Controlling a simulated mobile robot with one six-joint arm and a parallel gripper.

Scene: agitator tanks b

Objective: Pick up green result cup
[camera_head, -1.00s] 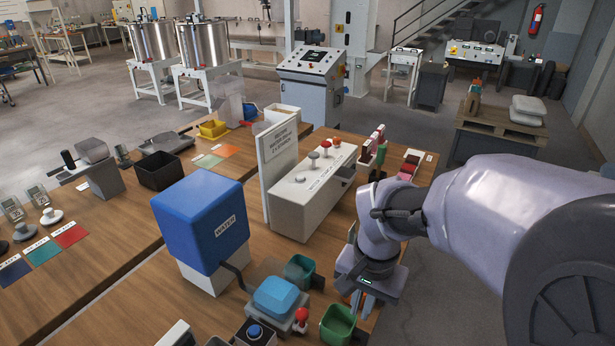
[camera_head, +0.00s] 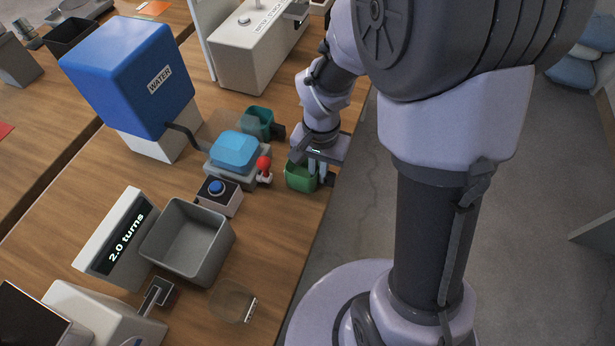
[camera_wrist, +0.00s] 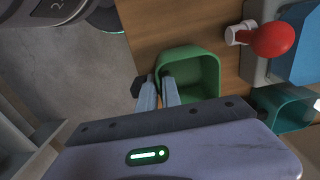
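The green result cup (camera_head: 300,176) is an open, square-sided cup at the right edge of the wooden table in the head view. It also shows in the wrist view (camera_wrist: 197,72), with a short dark handle (camera_wrist: 138,87) on its left side. My gripper (camera_head: 320,165) points down at the cup's handle side. In the wrist view my gripper (camera_wrist: 157,82) has its two fingers a little apart, by the cup's left wall and handle. I see a gap between the fingers. Whether they touch the cup is unclear.
A teal cup (camera_head: 258,123), a blue-topped device (camera_head: 236,148) and a red knob (camera_head: 263,163) stand close by. A blue button box (camera_head: 218,192), a grey bin (camera_head: 186,240) and the blue water tank (camera_head: 130,80) are further left. Floor lies right of the table edge.

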